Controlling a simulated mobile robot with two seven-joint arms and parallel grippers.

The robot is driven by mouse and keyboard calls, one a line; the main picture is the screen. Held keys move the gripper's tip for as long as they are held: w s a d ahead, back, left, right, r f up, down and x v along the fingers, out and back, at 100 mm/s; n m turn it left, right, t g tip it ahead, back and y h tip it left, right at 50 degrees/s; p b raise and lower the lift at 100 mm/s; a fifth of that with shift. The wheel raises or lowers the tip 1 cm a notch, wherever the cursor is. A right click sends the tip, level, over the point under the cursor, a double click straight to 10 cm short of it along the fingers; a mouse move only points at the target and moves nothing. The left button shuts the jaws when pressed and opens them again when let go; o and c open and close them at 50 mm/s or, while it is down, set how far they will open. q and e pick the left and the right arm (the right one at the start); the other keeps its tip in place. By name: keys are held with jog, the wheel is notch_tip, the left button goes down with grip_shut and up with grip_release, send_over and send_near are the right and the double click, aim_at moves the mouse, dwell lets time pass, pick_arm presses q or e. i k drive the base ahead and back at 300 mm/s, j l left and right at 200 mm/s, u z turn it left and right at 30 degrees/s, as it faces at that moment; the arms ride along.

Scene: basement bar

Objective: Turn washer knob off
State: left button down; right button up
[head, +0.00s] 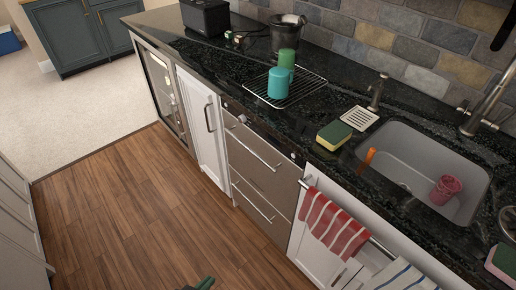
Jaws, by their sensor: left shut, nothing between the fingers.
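A steel-fronted appliance (262,178) with long bar handles stands under the counter, in the middle of the head view. It may be the washer. A small knob-like part (242,118) shows at the upper left of its front, too small to read its setting. My left gripper (203,284) shows only as a dark tip at the bottom edge. It is shut and empty, low and in front of the cabinets, well apart from the appliance front. My right gripper is out of view.
The black counter (215,65) carries a drying rack (320,83) with cups, a sponge (334,133) and a sink (398,142). A red striped towel (335,224) hangs right of the appliance. The wooden floor (110,215) before it is clear.

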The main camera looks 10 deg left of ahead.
aim_at(242, 118)
jog(key=i+j+z, duration=0.1)
jog(key=j, duration=0.4)
jog(key=i+j+z, duration=0.15)
jog(key=j, duration=0.4)
jog(key=i+j+z, duration=0.1)
jog(key=i+j, duration=0.15)
jog(key=j, duration=0.3)
jog(key=i+j+z, duration=0.15)
jog(key=j, duration=0.4)
jog(key=j+z, duration=0.1)
jog(key=j, duration=0.45)
jog(key=i, duration=0.05)
